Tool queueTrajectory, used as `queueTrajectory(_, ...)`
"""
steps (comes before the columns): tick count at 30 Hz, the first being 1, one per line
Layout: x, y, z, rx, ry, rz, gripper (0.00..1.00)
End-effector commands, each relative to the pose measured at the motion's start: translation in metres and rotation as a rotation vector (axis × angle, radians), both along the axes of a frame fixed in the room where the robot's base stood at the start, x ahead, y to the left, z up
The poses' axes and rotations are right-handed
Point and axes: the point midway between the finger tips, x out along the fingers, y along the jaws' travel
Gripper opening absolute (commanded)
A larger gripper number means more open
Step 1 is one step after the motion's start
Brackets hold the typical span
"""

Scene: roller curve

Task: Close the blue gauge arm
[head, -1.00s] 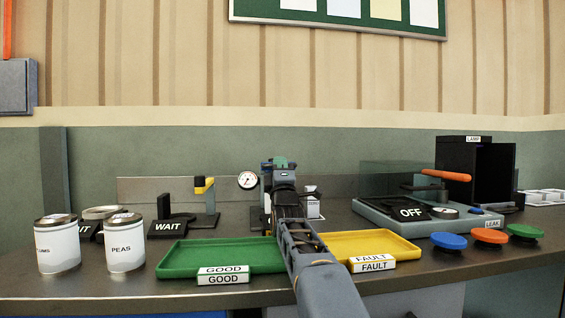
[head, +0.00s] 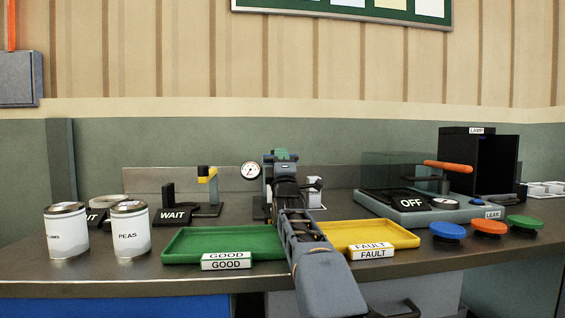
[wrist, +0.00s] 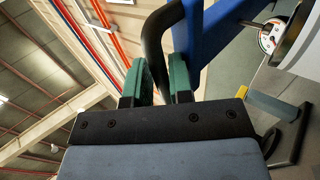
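The blue gauge arm (wrist: 205,32) is a thick blue bar in the wrist view, just right of my fingers. A black curved handle (wrist: 153,42) shows beside it and runs down between my two green fingertips. My gripper (wrist: 160,85) has one finger on each side of this handle with little room around it; I cannot tell whether both fingers press on it. In the head view my gripper (head: 283,157) is over the back of the bench and hides most of this gauge. A round white dial (head: 251,170) shows left of it, also in the wrist view (wrist: 270,38).
A yellow-topped gauge fixture (head: 208,180) stands to the left, near a WAIT sign (head: 173,216). Green GOOD tray (head: 215,242) and yellow FAULT tray (head: 385,236) lie in front. Cans, including PEAS (head: 130,232), stand left; the leak tester (head: 440,218) and coloured buttons (head: 448,231) are right.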

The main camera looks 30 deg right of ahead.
Motion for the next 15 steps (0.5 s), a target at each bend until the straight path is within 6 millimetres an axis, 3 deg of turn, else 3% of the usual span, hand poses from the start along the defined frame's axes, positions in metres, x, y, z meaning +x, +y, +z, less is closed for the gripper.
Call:
queueTrajectory(8,-0.023,0.009,-0.017,0.002,-0.001,0.002,0.24)
queueTrajectory(15,-0.073,0.032,-0.016,-0.001,-0.005,0.005,0.24)
